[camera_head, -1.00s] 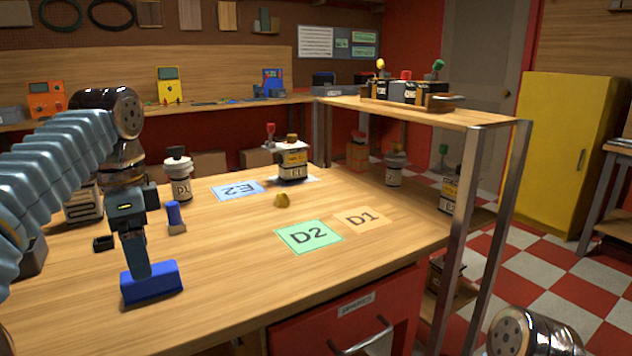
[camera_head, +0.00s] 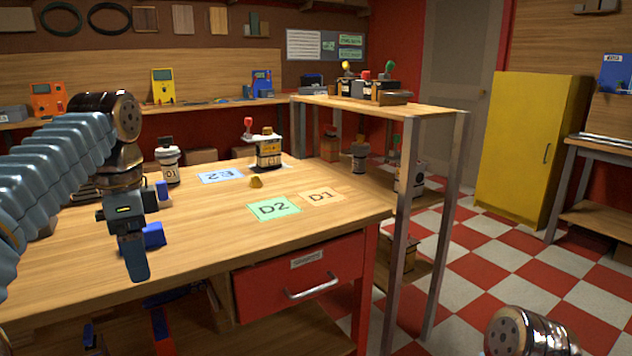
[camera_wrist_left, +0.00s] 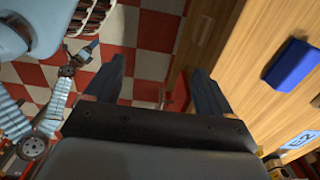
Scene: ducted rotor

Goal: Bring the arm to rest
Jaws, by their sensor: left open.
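My left gripper (camera_head: 134,255) hangs pointing down in front of the workbench's (camera_head: 200,235) left part in the head view. In the left wrist view its two fingers (camera_wrist_left: 160,90) are spread apart with nothing between them, above the floor beside the bench edge. A blue block (camera_head: 153,235) lies on the bench, partly hidden behind the gripper; it also shows in the left wrist view (camera_wrist_left: 291,65). My right gripper is out of view; only a rounded link of mine shows at the bottom right of the head view.
The bench holds the D2 mat (camera_head: 273,208), D1 mat (camera_head: 322,197), blue mat (camera_head: 220,175), a small yellow piece (camera_head: 256,182) and labelled bottles (camera_head: 268,150). A raised shelf (camera_head: 430,108) stands to the right. A red drawer (camera_head: 300,280) is below. Checkered floor lies open at right.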

